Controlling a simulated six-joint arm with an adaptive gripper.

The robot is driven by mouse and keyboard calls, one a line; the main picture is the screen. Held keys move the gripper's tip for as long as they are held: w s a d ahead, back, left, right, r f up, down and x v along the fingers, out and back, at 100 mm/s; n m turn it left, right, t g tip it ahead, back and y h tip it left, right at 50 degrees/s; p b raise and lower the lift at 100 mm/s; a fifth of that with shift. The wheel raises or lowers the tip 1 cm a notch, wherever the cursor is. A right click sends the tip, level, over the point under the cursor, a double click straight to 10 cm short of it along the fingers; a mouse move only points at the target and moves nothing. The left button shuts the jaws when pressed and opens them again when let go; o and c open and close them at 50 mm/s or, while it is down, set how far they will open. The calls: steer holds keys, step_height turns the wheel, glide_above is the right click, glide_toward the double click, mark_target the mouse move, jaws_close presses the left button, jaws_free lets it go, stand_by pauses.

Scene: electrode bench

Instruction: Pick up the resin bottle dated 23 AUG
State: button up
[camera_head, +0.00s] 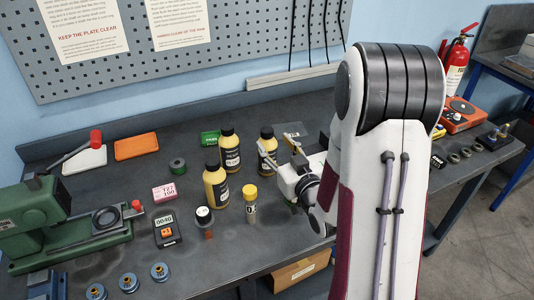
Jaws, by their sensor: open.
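Three yellow bottles with black caps and dark labels stand upright on the dark bench: a front one (216,188), a back one (230,157) and a right one (267,139). The label print is too small to read, so I cannot tell which bears 23 AUG. My gripper (275,147) is open, with its tan fingertips close to the right bottle. One finger overlaps that bottle's lower part in the picture. I cannot tell whether they touch.
A green press (60,225) fills the left front. A pegboard (180,62) stands behind.

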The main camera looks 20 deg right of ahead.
mark_target(270, 135)
steer(key=shift+s+d+f+t, duration=0.2)
steer(key=shift+d+f+t, duration=0.1)
steer(key=shift+t, duration=0.2)
steer(key=shift+w, duration=0.1)
steer(key=shift+w, duration=1.15)
steer(key=shift+w, duration=0.15)
steer(key=shift+w+d, duration=0.1)
steer(key=shift+w, duration=2.35)
steer(key=shift+r, duration=0.1)
jaws_close()
